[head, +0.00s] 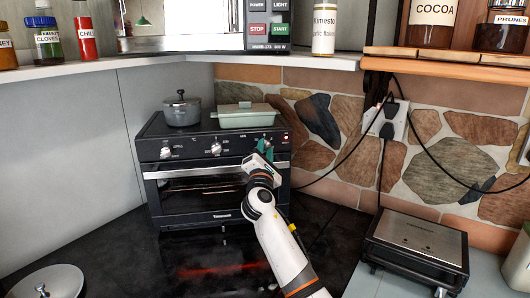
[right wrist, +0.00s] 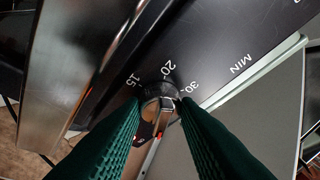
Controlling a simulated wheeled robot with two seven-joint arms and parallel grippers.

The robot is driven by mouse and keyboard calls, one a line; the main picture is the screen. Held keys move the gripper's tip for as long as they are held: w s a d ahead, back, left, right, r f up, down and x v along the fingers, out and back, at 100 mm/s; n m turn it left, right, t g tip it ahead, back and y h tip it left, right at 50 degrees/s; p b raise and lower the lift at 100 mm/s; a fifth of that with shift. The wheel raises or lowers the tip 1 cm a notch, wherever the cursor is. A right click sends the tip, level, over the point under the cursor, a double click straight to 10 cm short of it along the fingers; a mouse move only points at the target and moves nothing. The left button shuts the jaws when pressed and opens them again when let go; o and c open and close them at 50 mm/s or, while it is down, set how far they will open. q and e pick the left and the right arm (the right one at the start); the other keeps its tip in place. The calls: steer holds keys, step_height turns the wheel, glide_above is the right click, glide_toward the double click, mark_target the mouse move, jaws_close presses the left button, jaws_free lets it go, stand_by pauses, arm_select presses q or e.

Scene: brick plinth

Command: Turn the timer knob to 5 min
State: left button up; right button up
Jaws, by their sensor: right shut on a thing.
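The black toaster oven (head: 215,170) stands at the back, with a row of silver knobs across the top of its front. My right gripper (head: 264,149) is at the rightmost knob and covers it in the head view. In the right wrist view, the green fingers of this gripper (right wrist: 160,112) are shut on the timer knob (right wrist: 158,92), one on each side. The marks 15, 20, 30 and MIN show around the knob; the 5 mark is not visible. I cannot tell where its pointer stands. My left gripper is out of view.
A grey pot (head: 182,110) and a pale green lidded dish (head: 243,115) stand on the oven. A black grill (head: 416,245) is at the right, and cables hang from a wall outlet (head: 386,119). A round lid (head: 47,284) lies front left. The dark counter before the oven is clear.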

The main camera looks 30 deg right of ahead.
steer(key=o, duration=1)
steer(key=shift+c, duration=0.2)
steer(key=b+v, duration=0.2)
steer(key=v, duration=1)
steer(key=shift+b, duration=0.4)
steer(key=shift+a+f, duration=0.1)
steer(key=shift+f, duration=0.05)
